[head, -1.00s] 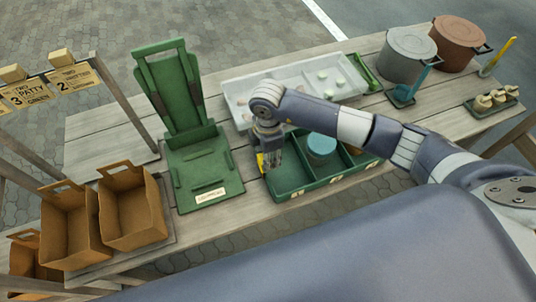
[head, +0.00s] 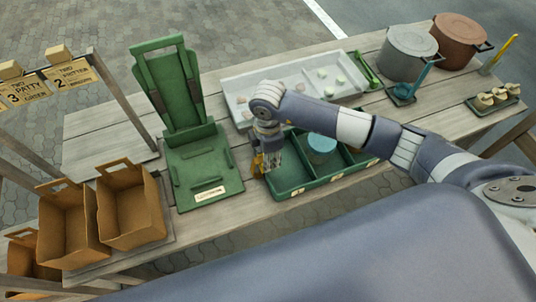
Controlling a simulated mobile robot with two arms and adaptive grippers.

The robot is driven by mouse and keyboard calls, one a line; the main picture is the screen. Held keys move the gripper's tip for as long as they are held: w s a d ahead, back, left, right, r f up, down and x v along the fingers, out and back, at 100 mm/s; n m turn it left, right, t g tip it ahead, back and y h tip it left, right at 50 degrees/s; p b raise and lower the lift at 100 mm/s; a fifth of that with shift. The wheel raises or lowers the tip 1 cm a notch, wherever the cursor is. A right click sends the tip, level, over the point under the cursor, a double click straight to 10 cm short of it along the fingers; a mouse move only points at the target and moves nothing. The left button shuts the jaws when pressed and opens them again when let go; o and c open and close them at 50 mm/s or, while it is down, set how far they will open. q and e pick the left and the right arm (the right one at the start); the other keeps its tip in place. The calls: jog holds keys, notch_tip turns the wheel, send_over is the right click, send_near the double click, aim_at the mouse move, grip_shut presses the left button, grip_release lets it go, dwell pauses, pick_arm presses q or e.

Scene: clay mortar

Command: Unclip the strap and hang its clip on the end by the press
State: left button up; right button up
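The green press (head: 185,150) stands on the table left of centre, with its hinged plate raised at the back and a white label on its front edge. My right gripper (head: 262,168) points down at the left end of the green divided tray (head: 300,190), in the gap beside the press. A small yellow-orange patch shows at its fingertips; I cannot tell whether it is held or part of the fingers. Its opening is not clear. I cannot make out a strap or its clip. My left gripper is not in view.
A rail at left carries order cards (head: 68,75) topped by wooden blocks. Brown paper bags (head: 130,205) stand at front left. A pale tray (head: 240,95), a grey pot (head: 408,52) and a copper pot (head: 457,40) stand behind. A teal round item (head: 322,145) sits in the green tray.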

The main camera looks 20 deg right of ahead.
jog(key=shift+f, duration=0.2)
dwell(0.4)
jog(key=shift+f+b, duration=0.4)
jog(key=shift+f, duration=0.05)
jog(key=o, duration=0.9)
jog(key=shift+o, duration=0.2)
jog(key=o, duration=0.5)
